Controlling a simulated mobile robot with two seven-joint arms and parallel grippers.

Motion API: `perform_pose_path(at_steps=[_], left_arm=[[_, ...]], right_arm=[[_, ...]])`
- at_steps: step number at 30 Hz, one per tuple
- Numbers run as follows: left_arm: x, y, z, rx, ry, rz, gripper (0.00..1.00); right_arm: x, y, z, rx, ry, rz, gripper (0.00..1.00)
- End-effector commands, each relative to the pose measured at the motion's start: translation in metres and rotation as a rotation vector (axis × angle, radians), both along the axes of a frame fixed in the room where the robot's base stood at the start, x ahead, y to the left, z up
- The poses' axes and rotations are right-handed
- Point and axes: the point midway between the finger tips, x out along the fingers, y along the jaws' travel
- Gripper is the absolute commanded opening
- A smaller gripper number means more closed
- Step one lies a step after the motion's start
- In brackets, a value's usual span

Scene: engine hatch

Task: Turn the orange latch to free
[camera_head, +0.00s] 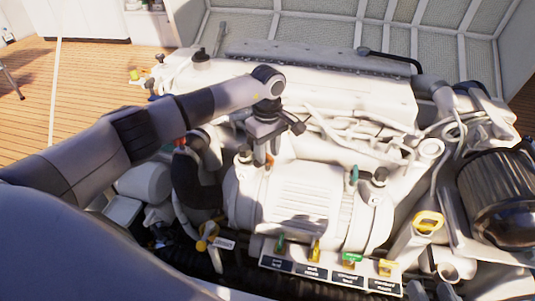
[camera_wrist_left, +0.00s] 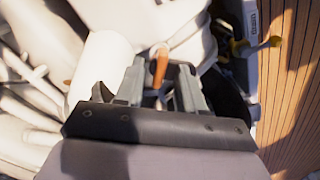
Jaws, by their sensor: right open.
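The orange latch (camera_head: 269,160) is a small upright tab on the left end of the pale ribbed cylinder in the head view, partly covered by my left gripper. It shows clearly in the left wrist view (camera_wrist_left: 158,65). My left gripper (camera_head: 265,155) points down over it. In the wrist view, the two fingers of my left gripper (camera_wrist_left: 160,82) stand apart on either side of the latch, with narrow gaps visible beside it. I cannot tell whether either finger touches it. My right gripper is in neither view.
A green lever (camera_head: 354,174) stands at the cylinder's right end. A labelled panel (camera_head: 315,272) with several coloured handles is at the front. A yellow handle (camera_head: 428,221) is at right, and a yellow ring (camera_head: 203,243) with a tag is at left. Hoses and pipes crowd around the cylinder.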

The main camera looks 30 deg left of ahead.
Motion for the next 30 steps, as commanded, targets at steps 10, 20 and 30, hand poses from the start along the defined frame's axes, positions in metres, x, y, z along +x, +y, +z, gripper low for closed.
perform_pose_path(at_steps=[10, 20, 30], left_arm=[[0.0001, -0.0004, -0.0028, -0.001, -0.001, 0.0, 0.25], [0.0, -0.0005, -0.0024, -0.001, 0.0, 0.006, 0.0], [-0.0002, -0.0007, -0.0004, -0.001, 0.002, 0.145, 0.0]], right_arm=[[-0.0003, -0.0005, 0.0002, -0.005, -0.005, -0.001, 0.43], [-0.0004, -0.0002, 0.0006, -0.003, -0.003, 0.0, 0.43], [0.0005, 0.0048, 0.0051, 0.029, 0.038, 0.012, 0.43]])
